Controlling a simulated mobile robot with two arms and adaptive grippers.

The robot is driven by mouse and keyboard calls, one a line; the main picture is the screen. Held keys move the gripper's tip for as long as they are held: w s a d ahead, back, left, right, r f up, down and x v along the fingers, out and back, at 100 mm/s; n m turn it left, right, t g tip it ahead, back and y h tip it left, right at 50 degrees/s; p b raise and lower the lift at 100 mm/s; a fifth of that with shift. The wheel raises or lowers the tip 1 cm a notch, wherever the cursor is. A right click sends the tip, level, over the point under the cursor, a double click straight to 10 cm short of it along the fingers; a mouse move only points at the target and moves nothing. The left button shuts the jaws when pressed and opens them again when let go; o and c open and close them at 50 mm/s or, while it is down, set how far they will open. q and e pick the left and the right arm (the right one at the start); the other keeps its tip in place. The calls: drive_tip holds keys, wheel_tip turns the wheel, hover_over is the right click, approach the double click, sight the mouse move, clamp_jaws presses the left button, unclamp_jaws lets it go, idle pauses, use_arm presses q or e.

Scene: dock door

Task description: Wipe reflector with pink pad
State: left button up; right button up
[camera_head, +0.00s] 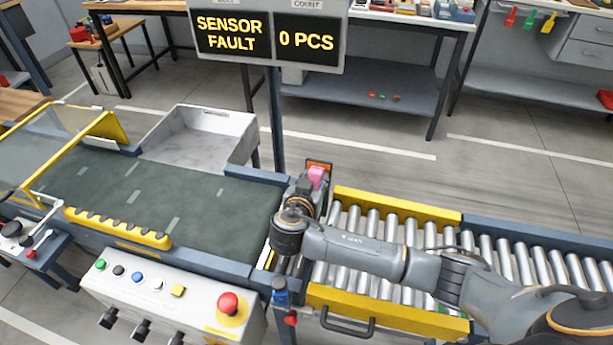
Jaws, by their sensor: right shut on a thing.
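My right gripper (309,187) reaches in from the right, over the joint between the dark belt and the rollers. It is shut on the pink pad (317,177), which shows at its far end. The reflector (319,163) is a small orange-framed piece just behind the pad, at the far side of the conveyor. The pad overlaps its lower part in the picture, and I cannot tell whether they touch. The fingertips are partly hidden by the wrist. My left gripper is not in the picture.
A sign (266,35) reads SENSOR FAULT and 0 PCS. A grey bin (200,137) stands behind the belt (150,190). A control box (170,295) with a red button is in front. The yellow-railed rollers (400,215) run right beneath my arm.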

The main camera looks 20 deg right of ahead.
drive_tip(key=s+d, duration=0.1)
drive_tip(key=d, duration=0.2)
drive_tip(key=shift+s+f, duration=0.1)
drive_tip(key=shift+s, duration=0.3)
